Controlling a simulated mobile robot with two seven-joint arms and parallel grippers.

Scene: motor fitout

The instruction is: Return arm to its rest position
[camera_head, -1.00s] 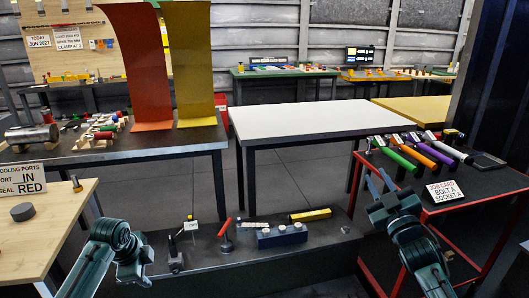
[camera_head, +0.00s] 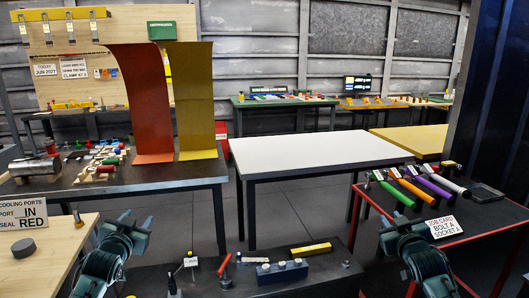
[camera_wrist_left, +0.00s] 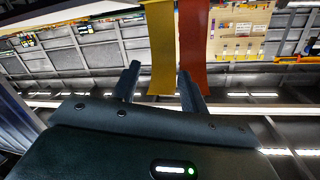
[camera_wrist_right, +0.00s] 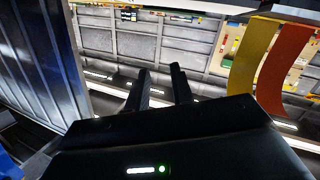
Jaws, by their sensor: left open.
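My left gripper (camera_head: 126,222) is at the lower left in the head view, in front of the wooden table. In the left wrist view its two fingers (camera_wrist_left: 160,88) stand apart with nothing between them. My right gripper (camera_head: 402,222) is at the lower right in the head view, in front of the red-framed cart and overlapping its left part. In the right wrist view its fingers (camera_wrist_right: 160,86) are apart with an empty gap. Both arms are bent with the grippers raised, and neither visibly holds anything.
The red-framed cart (camera_head: 480,236) carries coloured-handled tools and a job card (camera_head: 443,226). A low dark bench (camera_head: 210,284) with a blue block (camera_head: 282,272) lies between my arms. A wooden table (camera_head: 60,245) is at left. The white table (camera_head: 320,150) is bare.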

